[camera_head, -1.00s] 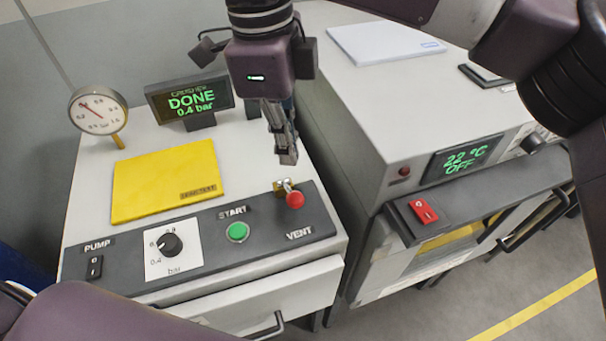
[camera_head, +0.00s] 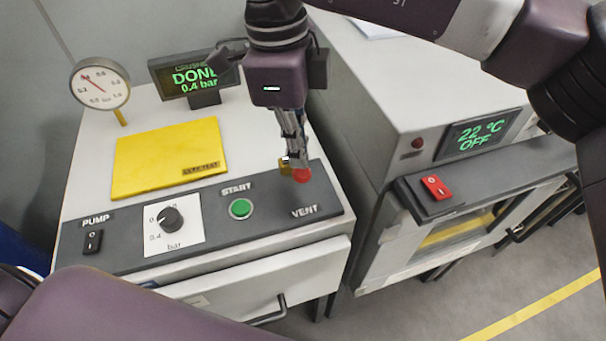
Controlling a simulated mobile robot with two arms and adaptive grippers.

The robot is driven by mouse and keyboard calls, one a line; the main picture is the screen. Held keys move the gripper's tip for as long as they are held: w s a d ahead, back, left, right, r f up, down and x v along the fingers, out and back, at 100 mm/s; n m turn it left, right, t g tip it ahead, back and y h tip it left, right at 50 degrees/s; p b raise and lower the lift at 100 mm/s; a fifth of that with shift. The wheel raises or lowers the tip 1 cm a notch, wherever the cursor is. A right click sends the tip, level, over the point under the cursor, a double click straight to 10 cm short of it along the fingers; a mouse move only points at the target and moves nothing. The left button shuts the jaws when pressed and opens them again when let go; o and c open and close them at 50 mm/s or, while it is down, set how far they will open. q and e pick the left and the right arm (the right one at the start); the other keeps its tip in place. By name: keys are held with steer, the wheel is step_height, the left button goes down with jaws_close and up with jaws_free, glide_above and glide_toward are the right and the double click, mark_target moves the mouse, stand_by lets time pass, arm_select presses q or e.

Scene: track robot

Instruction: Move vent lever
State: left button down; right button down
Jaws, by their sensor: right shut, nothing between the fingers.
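The vent lever's red knob (camera_head: 302,175) is on the dark control panel (camera_head: 270,215), above the VENT label. A bit of its brass base (camera_head: 286,167) shows beside the fingers. My left gripper is not in view.
The panel also has a green START button (camera_head: 240,208), a pressure knob (camera_head: 169,220) and a PUMP switch (camera_head: 93,241). A display (camera_head: 190,80) reads DONE 0.4 bar, partly covered. A gauge (camera_head: 100,84) stands left. An oven with a red switch (camera_head: 436,187) stands right.

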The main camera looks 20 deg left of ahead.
mark_target(299, 173)
steer(key=shift+f, duration=0.35)
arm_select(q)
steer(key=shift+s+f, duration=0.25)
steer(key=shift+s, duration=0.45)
